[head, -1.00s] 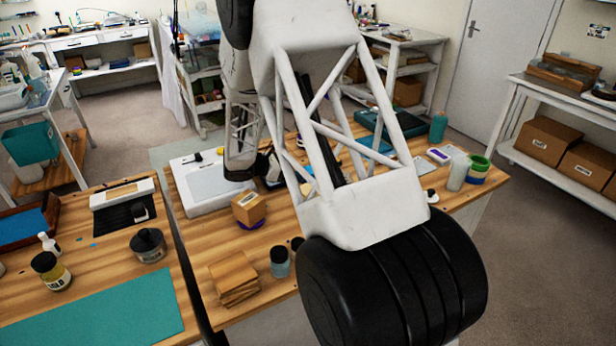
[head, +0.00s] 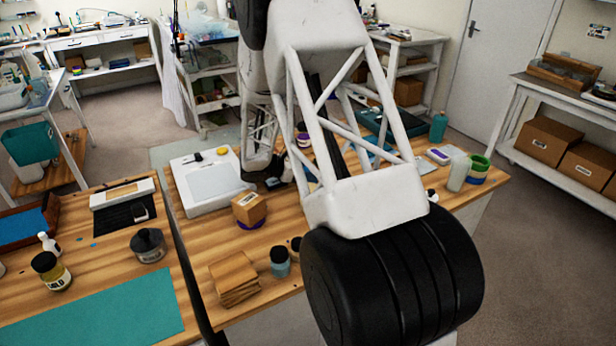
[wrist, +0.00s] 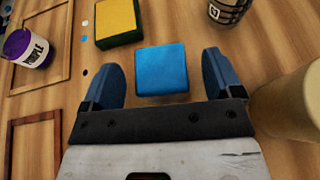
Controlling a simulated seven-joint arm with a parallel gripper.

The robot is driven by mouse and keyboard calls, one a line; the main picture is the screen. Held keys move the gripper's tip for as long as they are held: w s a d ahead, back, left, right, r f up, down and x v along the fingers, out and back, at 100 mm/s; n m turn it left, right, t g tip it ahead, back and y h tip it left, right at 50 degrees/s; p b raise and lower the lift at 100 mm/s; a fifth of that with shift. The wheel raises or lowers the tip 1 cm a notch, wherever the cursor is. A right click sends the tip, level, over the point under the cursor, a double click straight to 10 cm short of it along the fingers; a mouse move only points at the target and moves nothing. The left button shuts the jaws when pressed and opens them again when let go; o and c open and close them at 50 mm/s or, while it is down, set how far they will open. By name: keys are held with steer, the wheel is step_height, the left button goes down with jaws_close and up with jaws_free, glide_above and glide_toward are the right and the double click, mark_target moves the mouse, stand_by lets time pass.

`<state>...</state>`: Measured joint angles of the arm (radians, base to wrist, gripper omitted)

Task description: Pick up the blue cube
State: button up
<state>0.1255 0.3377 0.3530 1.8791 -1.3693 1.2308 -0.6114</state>
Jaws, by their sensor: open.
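The blue cube (wrist: 161,72) lies on the wooden tabletop in the wrist view, between and slightly ahead of the two blue fingers of my gripper (wrist: 161,62). The fingers are spread wide, one on each side, with a gap between each finger and the cube. The jaws are open and empty. In the head view my own arm covers much of the table, and I cannot make out the cube or the fingertips there.
In the wrist view a yellow-topped green block (wrist: 117,20) lies just beyond the cube to the left.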

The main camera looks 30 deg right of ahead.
steer(key=shift+x, duration=1.05)
steer(key=shift+c, duration=0.3)
steer(key=c, duration=1)
steer(key=shift+r, duration=5)
